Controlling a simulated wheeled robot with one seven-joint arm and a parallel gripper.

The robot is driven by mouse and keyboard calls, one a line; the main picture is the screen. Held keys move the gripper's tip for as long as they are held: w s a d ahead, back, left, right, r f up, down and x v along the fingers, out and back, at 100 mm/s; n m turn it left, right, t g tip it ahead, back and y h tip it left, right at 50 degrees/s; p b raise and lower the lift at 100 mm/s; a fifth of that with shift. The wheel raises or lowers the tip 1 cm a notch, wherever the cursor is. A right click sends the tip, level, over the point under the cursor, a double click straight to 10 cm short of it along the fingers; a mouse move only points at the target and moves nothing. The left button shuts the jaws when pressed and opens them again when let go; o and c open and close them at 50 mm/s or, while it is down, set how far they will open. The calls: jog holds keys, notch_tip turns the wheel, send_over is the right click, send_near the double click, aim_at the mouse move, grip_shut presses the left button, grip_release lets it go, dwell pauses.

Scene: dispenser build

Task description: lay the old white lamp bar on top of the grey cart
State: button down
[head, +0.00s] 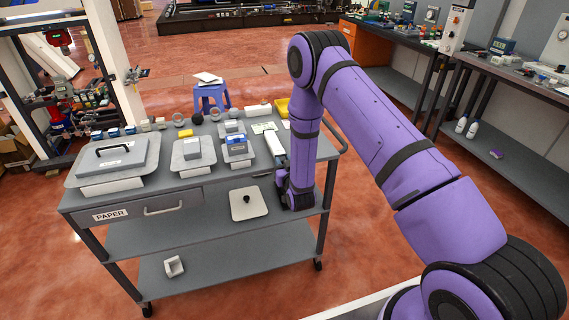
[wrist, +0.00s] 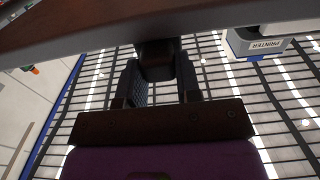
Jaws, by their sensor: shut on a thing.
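The grey cart (head: 150,228) stands left of centre in the head view. In the wrist view my gripper (wrist: 160,88) is shut on a dark block (wrist: 157,55). The block seems to meet a wide dark brown beam (wrist: 80,32) across the top of that view; I cannot tell if it is the lamp bar. A long white piece (head: 274,144) lies on the cart top beside my arm; I cannot tell if it is the lamp bar.
The cart top holds a handled grey lid (head: 106,160), several small boxes and a yellow bin (head: 282,108). A box labelled PRINTER (wrist: 262,45) shows in the wrist view. A blue stool (head: 211,96) stands behind.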

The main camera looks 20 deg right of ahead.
jog(key=c, duration=0.7)
grip_release()
jog(key=shift+c, duration=0.2)
jog(key=shift+s, duration=0.15)
jog(key=s, duration=0.8)
jog(key=shift+s, duration=0.4)
